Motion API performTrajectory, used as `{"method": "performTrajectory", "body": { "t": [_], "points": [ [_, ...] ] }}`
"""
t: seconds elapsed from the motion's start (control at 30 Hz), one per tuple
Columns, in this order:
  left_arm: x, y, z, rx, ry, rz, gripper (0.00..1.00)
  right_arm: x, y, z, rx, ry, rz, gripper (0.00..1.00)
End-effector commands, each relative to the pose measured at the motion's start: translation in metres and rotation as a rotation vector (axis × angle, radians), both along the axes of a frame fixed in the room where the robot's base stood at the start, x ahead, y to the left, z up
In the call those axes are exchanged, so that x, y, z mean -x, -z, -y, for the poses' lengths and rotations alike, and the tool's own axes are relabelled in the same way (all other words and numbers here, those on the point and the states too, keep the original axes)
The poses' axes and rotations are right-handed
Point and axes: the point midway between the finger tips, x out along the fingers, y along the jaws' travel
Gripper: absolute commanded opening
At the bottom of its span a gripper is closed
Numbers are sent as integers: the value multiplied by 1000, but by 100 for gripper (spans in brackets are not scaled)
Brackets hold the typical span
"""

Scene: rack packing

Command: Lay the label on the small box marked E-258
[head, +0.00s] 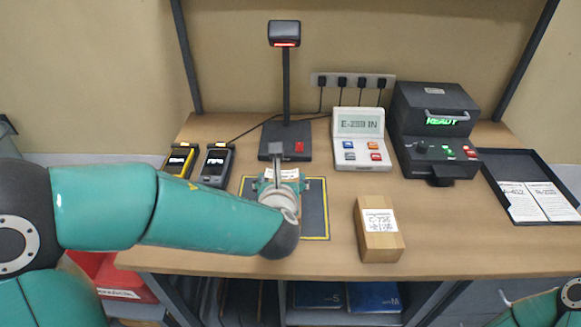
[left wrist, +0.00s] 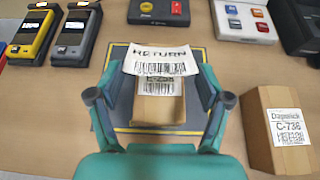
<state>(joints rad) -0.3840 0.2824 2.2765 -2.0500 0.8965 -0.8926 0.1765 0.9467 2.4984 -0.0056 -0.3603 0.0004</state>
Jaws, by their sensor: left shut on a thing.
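A white label (left wrist: 160,60) printed RETURN with a barcode is held between the fingertips of my left gripper (left wrist: 160,70), which are spread to about its width. The label also shows in the head view (head: 282,174). In the left wrist view a small brown box (left wrist: 158,110) stands on the dark mat (left wrist: 124,53), below and between the fingers. The box's own white sticker is partly covered by the held label, so its code is not fully readable. In the head view my left gripper (head: 283,183) hides this box. I cannot tell whether the label touches the box. My right gripper is out of view.
Another box (head: 380,248), marked C-736, stands right of the mat (head: 315,210). Behind are a scanner stand (head: 286,95), two handheld devices (head: 215,165), a button console (head: 361,145) and a black printer (head: 435,125). A dark tray (head: 500,165) holds labels at the right.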

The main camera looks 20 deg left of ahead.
Motion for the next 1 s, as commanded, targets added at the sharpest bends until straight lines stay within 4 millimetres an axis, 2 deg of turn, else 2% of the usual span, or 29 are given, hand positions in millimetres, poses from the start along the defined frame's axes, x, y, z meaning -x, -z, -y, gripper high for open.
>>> {"method": "performTrajectory", "body": {
  "t": [0.27, 0.7, 1.0],
  "points": [
    [-2, 17, 4, 0, 9, -2, 68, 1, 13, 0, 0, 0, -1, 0],
    [-2, 63, 5, 1, 10, -2, 68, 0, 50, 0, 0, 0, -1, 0],
    [-2, 69, 5, 0, 10, -2, 68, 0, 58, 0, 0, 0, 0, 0]
  ]
}}
